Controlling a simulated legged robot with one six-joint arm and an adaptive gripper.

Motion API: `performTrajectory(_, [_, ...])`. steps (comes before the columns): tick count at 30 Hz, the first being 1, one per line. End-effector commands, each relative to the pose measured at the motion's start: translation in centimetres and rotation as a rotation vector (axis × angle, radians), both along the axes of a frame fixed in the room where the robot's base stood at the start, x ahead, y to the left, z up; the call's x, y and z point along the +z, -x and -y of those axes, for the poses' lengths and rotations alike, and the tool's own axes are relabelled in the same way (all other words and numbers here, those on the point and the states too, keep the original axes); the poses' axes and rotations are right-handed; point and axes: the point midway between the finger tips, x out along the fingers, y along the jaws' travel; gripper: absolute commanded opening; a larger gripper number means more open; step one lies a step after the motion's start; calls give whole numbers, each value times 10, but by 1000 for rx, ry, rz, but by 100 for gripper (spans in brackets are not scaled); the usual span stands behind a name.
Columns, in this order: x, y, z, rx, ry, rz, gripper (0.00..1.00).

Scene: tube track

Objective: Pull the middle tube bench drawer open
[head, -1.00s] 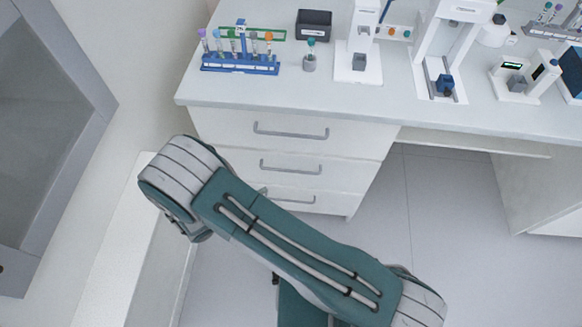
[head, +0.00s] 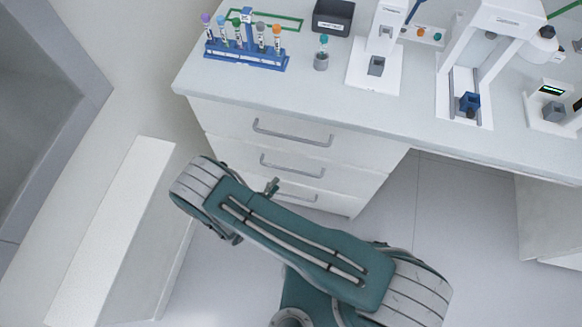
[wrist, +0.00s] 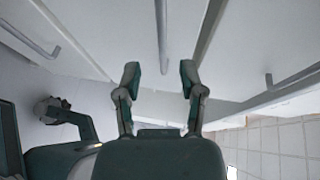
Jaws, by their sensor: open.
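The middle drawer (head: 330,173) of the white tube bench has a grey bar handle (head: 292,167) and looks closed. In the wrist view the middle handle (wrist: 162,40) runs lengthwise, centred between my fingers and beyond their tips. My gripper (wrist: 160,78) is open and empty, with its two teal fingertips apart on either side of the handle's line. In the head view part of my gripper (head: 272,187) shows just below the left part of that handle. My arm hides the rest of it and the lower left of the drawers.
The top drawer handle (head: 292,133) and bottom drawer handle (head: 298,194) are close above and below. A blue tube rack (head: 246,58) and lab devices stand on the bench top (head: 330,98). A white low block (head: 110,230) stands at left. Floor right of the drawers is clear.

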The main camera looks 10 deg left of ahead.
Motion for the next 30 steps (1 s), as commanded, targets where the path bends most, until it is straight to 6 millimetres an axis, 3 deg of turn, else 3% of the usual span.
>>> performTrajectory(6, [-6, -37, 23, -8, -3, -1, 51])
performTrajectory(12, [-12, -62, 34, -5, -4, 0, 51])
performTrajectory(24, [-14, -69, 37, -1, -2, 0, 51])
performTrajectory(27, [-13, -69, 38, -2, -3, 0, 7])
performTrajectory(28, [-13, -69, 38, -2, -3, 0, 0])
performTrajectory(30, [-13, -69, 38, -2, -3, 0, 0])
